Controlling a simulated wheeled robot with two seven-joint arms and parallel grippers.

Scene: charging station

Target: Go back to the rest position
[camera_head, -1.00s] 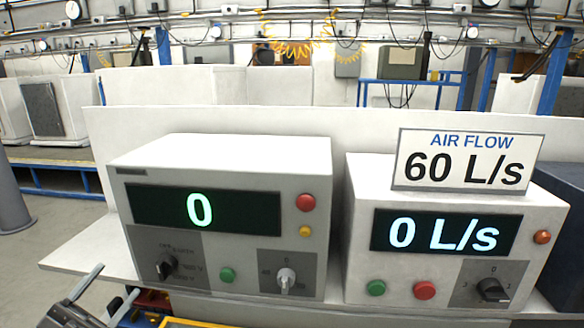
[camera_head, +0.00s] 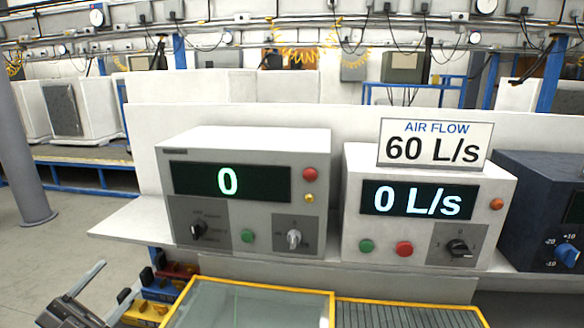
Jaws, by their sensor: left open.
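My left gripper (camera_head: 104,290) is at the lower left of the head view, open and empty, with its fingers apart. It is apart from the shelf and the instruments. The left instrument box (camera_head: 245,148) shows 0 on its display, with a black knob, a pale knob, and red, yellow and green buttons. The right instrument box (camera_head: 360,160) shows 0 L/s and carries a sign (camera_head: 435,144) reading AIR FLOW 60 L/s. My right gripper is not in view.
A white shelf (camera_head: 125,226) holds the boxes. A dark blue box (camera_head: 530,178) with a blue knob stands at the right. Below are a yellow-framed glass panel (camera_head: 255,305), a ribbed panel (camera_head: 400,315) and several small coloured blocks (camera_head: 160,288). A grey pillar (camera_head: 20,150) stands at the left.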

